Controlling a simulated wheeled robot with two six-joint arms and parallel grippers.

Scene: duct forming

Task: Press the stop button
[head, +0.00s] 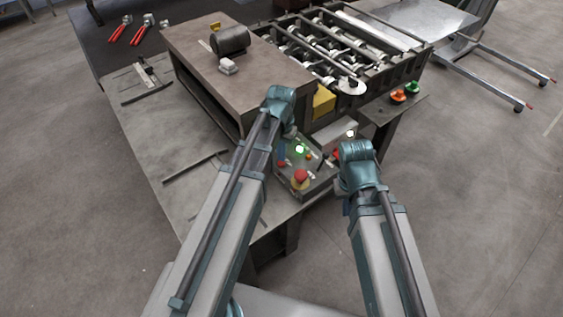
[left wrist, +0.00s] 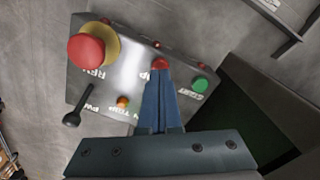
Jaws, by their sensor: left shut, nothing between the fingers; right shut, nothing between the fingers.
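The control box (head: 318,184) stands on the near corner of the bench. In the left wrist view, its small red stop button (left wrist: 160,63) lies between the big red mushroom button (left wrist: 85,48) on a yellow collar and the green start button (left wrist: 200,84). The "STOP" label is partly hidden by my fingers. My left gripper (left wrist: 162,78) is shut and empty, its tips right at the red button's edge; I cannot tell whether they touch. In the head view, the left gripper (head: 282,151) is over the box's left side. My right gripper (head: 343,185) is shut beside the box, largely hidden by its wrist.
An orange lamp (left wrist: 122,101) and a black lever (left wrist: 72,118) are also on the box. A brown-topped machine housing (head: 205,50) and a roller frame (head: 340,45) stand behind. Green and orange buttons (head: 405,92) sit on a side stand. The grey bench (head: 165,140) is mostly clear at left.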

